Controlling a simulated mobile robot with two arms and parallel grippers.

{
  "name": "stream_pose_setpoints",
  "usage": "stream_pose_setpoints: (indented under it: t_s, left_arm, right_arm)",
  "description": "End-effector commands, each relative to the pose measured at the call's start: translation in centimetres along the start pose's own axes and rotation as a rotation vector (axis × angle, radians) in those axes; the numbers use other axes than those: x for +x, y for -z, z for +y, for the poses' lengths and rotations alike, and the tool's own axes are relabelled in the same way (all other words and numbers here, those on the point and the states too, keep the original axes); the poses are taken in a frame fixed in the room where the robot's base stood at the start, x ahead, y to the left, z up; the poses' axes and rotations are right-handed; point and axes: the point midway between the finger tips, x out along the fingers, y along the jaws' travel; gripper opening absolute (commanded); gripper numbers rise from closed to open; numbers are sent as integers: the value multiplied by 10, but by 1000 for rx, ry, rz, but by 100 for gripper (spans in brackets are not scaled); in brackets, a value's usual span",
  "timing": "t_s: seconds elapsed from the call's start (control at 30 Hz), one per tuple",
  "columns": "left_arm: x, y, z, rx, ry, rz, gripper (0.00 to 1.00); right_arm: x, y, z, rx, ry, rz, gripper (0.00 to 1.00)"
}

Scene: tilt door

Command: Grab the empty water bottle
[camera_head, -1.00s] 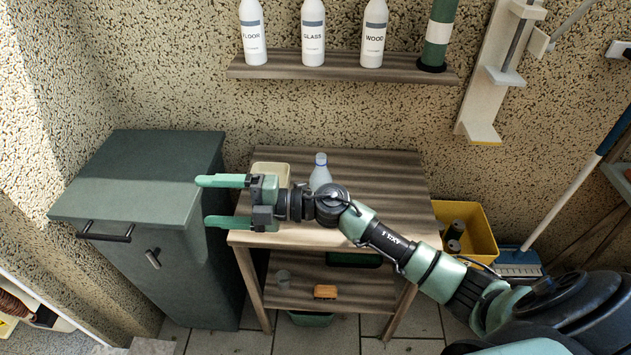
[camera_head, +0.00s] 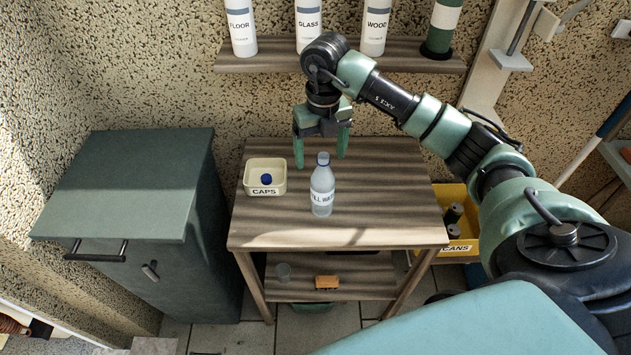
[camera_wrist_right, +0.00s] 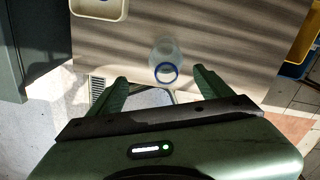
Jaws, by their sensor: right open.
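The clear water bottle (camera_head: 322,190) stands upright on the wooden table, with a white label reading "…ILL WATER". In the right wrist view the bottle (camera_wrist_right: 165,52) is seen from above, with a blue ring at its top (camera_wrist_right: 166,73). My right gripper (camera_head: 321,155) is open and empty, fingers pointing down, above the table at the bottle's top in the head view. In the right wrist view the bottle lies between the two spread fingers (camera_wrist_right: 160,76), touching neither visibly. My left gripper is not in view.
A cream CAPS tray (camera_head: 264,190) holding a blue cap sits left of the bottle on the table (camera_head: 385,215). Above is a shelf (camera_head: 400,55) with bottles. A yellow CANS bin (camera_head: 460,247) stands right; a dark green cabinet (camera_head: 120,190) stands left.

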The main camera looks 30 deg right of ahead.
Motion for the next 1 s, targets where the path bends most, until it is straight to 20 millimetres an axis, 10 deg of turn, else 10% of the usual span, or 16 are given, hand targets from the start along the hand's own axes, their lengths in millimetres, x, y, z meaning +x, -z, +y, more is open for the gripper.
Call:
stream_pose_setpoints:
  t_s: [0.2,0.57,0.93,1.0]
  left_arm:
    - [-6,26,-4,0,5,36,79]
    - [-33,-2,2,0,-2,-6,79]
    - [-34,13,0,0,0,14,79]
    - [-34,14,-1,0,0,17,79]
  right_arm:
    - [10,0,-9,15,31,7,80]
    - [57,2,-9,14,27,7,80]
    - [75,1,-10,12,28,2,80]
    - [75,1,-10,12,28,2,66]
